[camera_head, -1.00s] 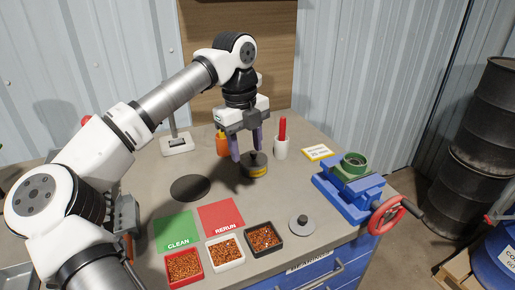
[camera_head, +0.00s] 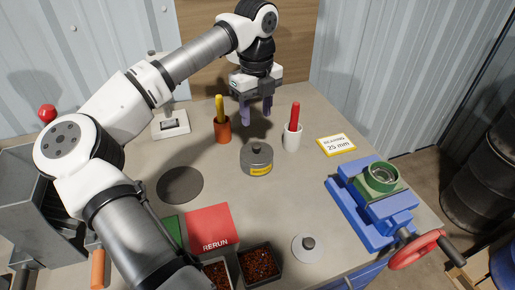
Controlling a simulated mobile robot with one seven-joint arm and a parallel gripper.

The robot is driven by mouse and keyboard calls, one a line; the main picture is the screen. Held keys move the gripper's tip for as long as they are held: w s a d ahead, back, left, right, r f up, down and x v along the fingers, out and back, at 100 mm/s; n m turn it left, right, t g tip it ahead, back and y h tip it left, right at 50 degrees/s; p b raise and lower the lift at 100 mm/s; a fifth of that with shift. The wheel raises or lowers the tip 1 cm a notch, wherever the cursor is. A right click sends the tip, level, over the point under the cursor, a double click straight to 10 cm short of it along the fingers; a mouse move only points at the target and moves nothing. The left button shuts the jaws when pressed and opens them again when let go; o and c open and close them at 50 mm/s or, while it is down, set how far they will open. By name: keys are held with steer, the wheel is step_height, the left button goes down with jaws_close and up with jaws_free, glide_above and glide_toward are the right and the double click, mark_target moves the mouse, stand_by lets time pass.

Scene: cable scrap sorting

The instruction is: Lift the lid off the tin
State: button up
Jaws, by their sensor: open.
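The tin (camera_head: 259,170) stands upright mid-table, a short round grey can with a yellow label on its front. A grey lid (camera_head: 246,152) with a dark knob (camera_head: 256,148) sits on top of it. My gripper (camera_head: 256,117) points down with its two purple fingers apart. It is open and empty, above and behind the tin in the picture, and clear of the knob. A separate pale disc with a dark knob (camera_head: 308,246) lies at the front right of the table.
An orange cup (camera_head: 222,134) with a yellow stick and a white cup (camera_head: 291,140) with a red stick flank the space behind the tin. A blue vise (camera_head: 375,208) stands right. A dark round patch (camera_head: 180,185) lies left. Trays and a red RERUN mat (camera_head: 208,226) are in front.

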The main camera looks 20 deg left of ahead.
glide_above(257, 145)
steer(key=w, duration=0.1)
step_height(257, 145, down, 4)
steer(key=shift+a+f+p, duration=0.15)
steer(key=shift+p, duration=0.15)
steer(key=shift+s+d+f+p, duration=0.1)
steer(key=shift+s+f+p, duration=0.2)
steer(key=shift+f, duration=0.55)
steer(key=shift+s+d+f+p, duration=0.1)
steer(key=shift+f+p, duration=0.35)
steer(key=shift+f, duration=0.45)
steer(key=shift+s+f+p, duration=0.15)
steer(key=shift+f+p, duration=0.2)
steer(key=shift+f, duration=0.5)
jaws_close()
